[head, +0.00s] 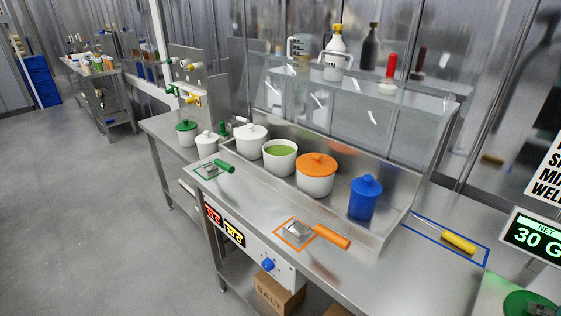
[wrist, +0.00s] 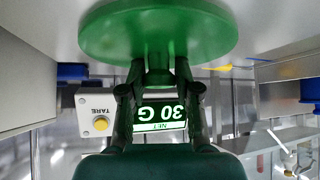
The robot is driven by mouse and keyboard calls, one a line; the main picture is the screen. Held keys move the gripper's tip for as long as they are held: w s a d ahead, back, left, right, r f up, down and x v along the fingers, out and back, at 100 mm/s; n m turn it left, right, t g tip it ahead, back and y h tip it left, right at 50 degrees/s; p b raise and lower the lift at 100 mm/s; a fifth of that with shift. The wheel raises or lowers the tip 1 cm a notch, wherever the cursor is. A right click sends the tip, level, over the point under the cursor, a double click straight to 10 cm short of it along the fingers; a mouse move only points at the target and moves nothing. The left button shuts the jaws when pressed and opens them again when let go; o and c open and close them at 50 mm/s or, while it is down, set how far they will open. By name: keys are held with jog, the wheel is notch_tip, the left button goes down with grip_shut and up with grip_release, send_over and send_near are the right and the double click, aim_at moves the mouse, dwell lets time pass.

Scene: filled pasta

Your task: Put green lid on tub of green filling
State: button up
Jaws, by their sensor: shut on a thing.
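The tub of green filling (head: 280,168) stands open on the steel counter in the head view, with its green filling (head: 280,150) showing. It is between a white lidded tub and an orange-lidded tub. In the wrist view my gripper (wrist: 158,78) is shut on the knob of the green lid (wrist: 158,28). The lid's broad disc lies beyond the fingertips, with a steel surface behind it. My gripper is not clearly seen in the head view. A green round shape (head: 528,303) is cut off at the bottom right there; I cannot tell whether it is this lid.
The orange-lidded tub (head: 316,178) and blue lidded jar (head: 365,198) stand to the right of the open tub, the white lidded tub (head: 250,139) to its left. Scrapers with green, orange (head: 332,236) and yellow handles lie in outlines. A scale display (head: 533,238) reads 30 G.

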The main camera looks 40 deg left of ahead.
jog(key=shift+s+a+f, duration=0.15)
jog(key=shift+f, duration=0.25)
jog(key=shift+r, duration=2.7)
